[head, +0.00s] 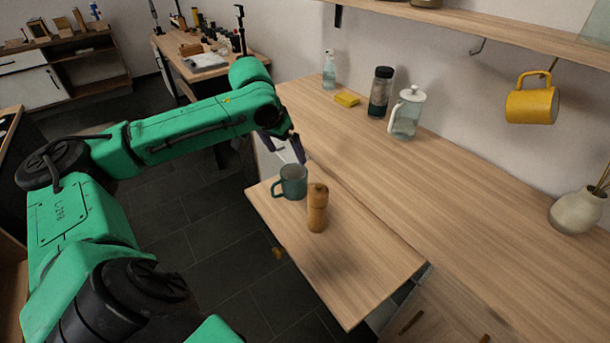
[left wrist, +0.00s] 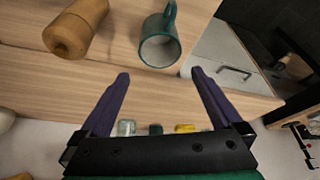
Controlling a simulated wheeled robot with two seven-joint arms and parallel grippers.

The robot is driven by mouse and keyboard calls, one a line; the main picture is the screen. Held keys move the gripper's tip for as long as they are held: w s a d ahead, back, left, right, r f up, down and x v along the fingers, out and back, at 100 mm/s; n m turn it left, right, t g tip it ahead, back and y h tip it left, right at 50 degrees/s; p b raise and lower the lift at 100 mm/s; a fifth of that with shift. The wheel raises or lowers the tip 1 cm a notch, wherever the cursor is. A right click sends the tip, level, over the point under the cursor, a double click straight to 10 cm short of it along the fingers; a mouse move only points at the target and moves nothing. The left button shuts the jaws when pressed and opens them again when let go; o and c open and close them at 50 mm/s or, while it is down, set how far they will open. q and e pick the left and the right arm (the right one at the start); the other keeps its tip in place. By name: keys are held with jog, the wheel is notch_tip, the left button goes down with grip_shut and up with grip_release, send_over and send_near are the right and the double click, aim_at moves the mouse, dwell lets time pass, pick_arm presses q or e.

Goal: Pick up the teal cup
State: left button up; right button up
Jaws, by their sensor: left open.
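The teal cup (head: 291,182) stands upright on the lower wooden board, near its far left corner, with its handle on the left in the head view. It also shows in the left wrist view (left wrist: 160,42), with its handle towards the top. My left gripper (head: 294,152) is open and empty, just behind and above the cup. In the left wrist view its two dark purple fingers (left wrist: 160,78) are spread apart, and the cup lies beyond their tips, roughly in line with the gap. My right gripper does not show.
A wooden pepper mill (head: 317,208) stands close beside the cup, to its right. The counter (head: 440,170) behind holds a spray bottle (head: 329,70), a yellow sponge (head: 347,99), a dark jar (head: 380,92) and a glass press (head: 406,113). The board's front part is clear.

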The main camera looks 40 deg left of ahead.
pick_arm(q)
send_near(293, 178)
jog(key=f, duration=0.2)
jog(key=d+f+p, duration=0.1)
jog(key=w+d+f, duration=0.1)
jog(key=f, duration=0.1)
jog(key=shift+f, duration=0.65)
jog(key=shift+c, duration=0.9)
jog(key=shift+r, duration=0.1)
jog(key=c, duration=1.3)
notch_tip(293, 178, up, 20)
jog(key=shift+p, duration=0.55)
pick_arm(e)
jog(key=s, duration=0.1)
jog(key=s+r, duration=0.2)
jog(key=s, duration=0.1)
